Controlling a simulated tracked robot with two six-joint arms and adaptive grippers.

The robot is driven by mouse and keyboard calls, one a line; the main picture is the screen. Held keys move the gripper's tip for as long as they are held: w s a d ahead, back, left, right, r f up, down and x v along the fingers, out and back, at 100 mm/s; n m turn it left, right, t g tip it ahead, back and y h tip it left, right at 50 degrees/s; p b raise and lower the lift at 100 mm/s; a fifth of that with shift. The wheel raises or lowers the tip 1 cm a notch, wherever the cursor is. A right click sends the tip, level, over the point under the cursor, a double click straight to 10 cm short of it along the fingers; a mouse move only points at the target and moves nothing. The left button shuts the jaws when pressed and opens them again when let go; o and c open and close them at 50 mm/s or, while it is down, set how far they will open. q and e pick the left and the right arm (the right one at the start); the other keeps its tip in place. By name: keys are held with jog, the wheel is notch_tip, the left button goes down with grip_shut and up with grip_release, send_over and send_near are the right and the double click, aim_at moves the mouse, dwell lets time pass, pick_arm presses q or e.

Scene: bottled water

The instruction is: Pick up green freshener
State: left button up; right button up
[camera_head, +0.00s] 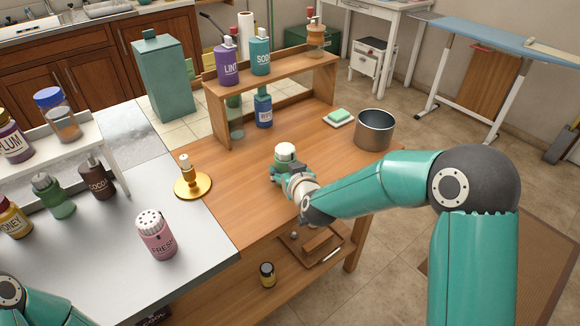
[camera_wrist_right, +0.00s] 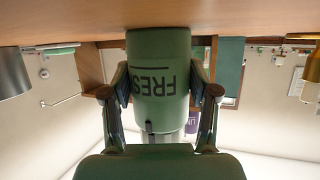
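The green freshener (camera_wrist_right: 160,75) is a green can with FRES lettering, and the wrist view shows it upside down, base against the wooden tabletop. In the head view its white cap (camera_head: 286,151) rises above my right gripper (camera_head: 287,174), which hides most of its body. The can looks upright. My right gripper's fingers lie against both sides of the can in the wrist view, and I see no clear gap. My left gripper is out of view; only part of my left arm shows at the lower left.
A steel pot (camera_head: 375,130) and a green sponge on a dish (camera_head: 339,117) stand right of the freshener. A brass candle holder (camera_head: 192,184) and a pink freshener (camera_head: 156,236) are to the left. A wooden shelf (camera_head: 285,82) with bottles stands behind.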

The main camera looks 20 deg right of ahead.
jog(key=c, duration=0.5)
jog(key=shift+c, duration=0.4)
jog(key=shift+r, duration=0.1)
